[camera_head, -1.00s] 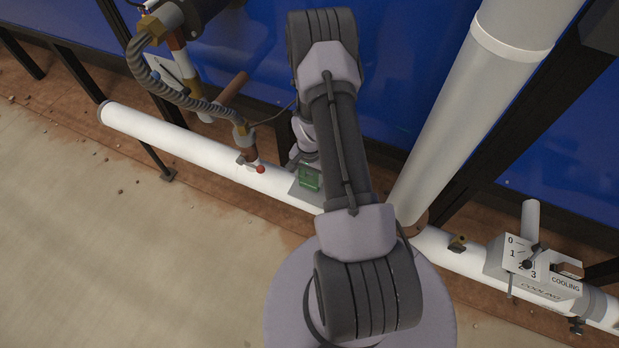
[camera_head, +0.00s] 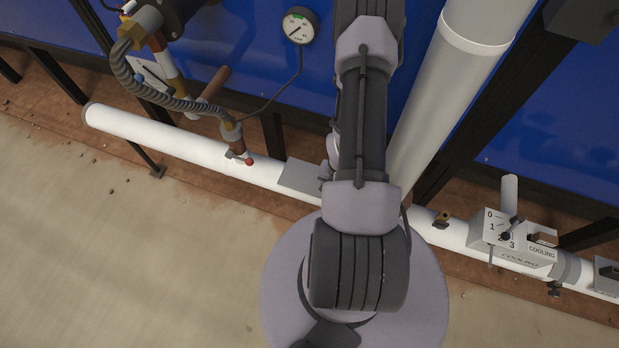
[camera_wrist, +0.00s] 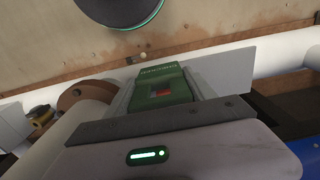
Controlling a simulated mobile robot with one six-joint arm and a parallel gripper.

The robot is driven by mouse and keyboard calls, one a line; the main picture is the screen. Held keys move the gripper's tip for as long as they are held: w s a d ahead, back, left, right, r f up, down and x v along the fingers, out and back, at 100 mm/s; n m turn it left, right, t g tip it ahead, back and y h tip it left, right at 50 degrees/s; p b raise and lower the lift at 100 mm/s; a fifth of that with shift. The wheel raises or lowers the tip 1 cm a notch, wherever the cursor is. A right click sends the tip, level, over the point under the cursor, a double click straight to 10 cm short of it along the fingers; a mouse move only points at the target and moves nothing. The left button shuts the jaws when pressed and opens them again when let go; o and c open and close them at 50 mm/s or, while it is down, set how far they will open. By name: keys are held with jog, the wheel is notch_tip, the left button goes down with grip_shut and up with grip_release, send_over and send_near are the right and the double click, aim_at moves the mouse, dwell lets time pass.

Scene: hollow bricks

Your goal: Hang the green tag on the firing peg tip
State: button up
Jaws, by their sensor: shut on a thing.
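In the wrist view the green tag (camera_wrist: 160,84) has pale lettering along its top edge and a small red and dark patch. It sits between the fingers of my gripper (camera_wrist: 163,92), which is shut on it. In the head view my gripper and the tag are hidden behind my arm. A brass peg (camera_head: 441,219) stands on the white pipe left of the cooling box, and a brass-coloured part (camera_wrist: 40,114) shows at the left of the wrist view. No label marks a firing peg, so I cannot tell which peg it is.
A thick pale pipe (camera_head: 455,90) rises behind. The cooling box (camera_head: 515,242) has a numbered dial. A gauge (camera_head: 299,25) hangs on the wall. Floor in front is clear.

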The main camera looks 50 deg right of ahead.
jog(key=shift+w+a+f+b, duration=0.1)
jog(key=shift+w+f+b, duration=0.85)
jog(key=shift+w, duration=1.75)
jog(key=shift+w+a+f+b, duration=0.15)
jog(key=shift+w+f+b, duration=0.75)
jog(key=shift+w, duration=1.75)
jog(key=shift+w+a+f+b, duration=0.1)
jog(key=shift+w+f+b, duration=0.85)
jog(key=shift+w, duration=1.75)
jog(key=o, duration=1.4)
jog(key=shift+r, duration=0.3)
jog(key=shift+r, duration=0.1)
